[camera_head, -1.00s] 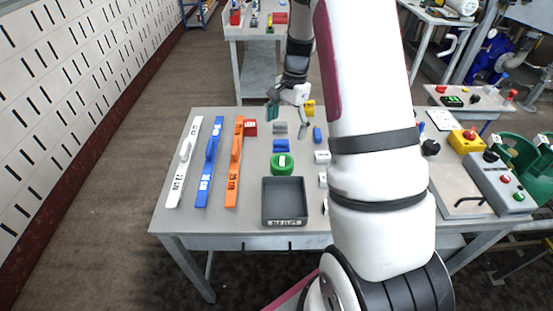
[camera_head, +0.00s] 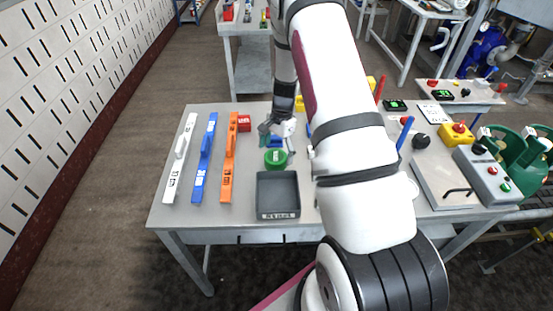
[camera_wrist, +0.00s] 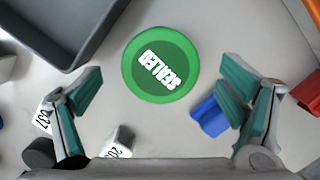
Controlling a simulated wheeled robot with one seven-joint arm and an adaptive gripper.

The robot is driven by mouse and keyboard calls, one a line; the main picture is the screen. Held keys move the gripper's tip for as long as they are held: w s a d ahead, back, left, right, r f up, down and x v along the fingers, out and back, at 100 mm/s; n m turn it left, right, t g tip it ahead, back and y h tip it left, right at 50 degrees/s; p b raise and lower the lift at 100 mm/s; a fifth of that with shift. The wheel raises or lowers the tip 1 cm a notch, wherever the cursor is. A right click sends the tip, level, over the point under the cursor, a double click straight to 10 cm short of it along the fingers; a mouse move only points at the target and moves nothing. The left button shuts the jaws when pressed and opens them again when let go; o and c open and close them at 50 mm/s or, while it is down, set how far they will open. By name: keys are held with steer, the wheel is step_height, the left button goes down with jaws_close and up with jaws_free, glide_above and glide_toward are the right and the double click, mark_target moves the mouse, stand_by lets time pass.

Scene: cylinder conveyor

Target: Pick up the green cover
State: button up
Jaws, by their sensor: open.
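The green cover (camera_head: 275,158) is a round green disc with a white label. It lies on the table behind the grey tray. In the wrist view the green cover (camera_wrist: 160,65) lies flat, a little beyond the fingertips and between their lines. My gripper (camera_head: 278,137) hangs just behind the cover in the head view. In the wrist view my gripper (camera_wrist: 168,85) has its two teal-padded fingers wide apart with nothing between them. I cannot tell its exact height above the table.
The grey tray (camera_head: 277,215) is in front of the cover. A blue block (camera_wrist: 209,117) lies beside the right finger, with a red block (camera_wrist: 308,92) farther right. White, blue and orange bars (camera_head: 229,170) lie at the left of the table (camera_head: 165,213).

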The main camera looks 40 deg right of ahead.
steer(key=shift+a+f, duration=0.2)
steer(key=shift+f, duration=1.25)
steer(key=shift+c, duration=0.3)
steer(key=c, duration=1)
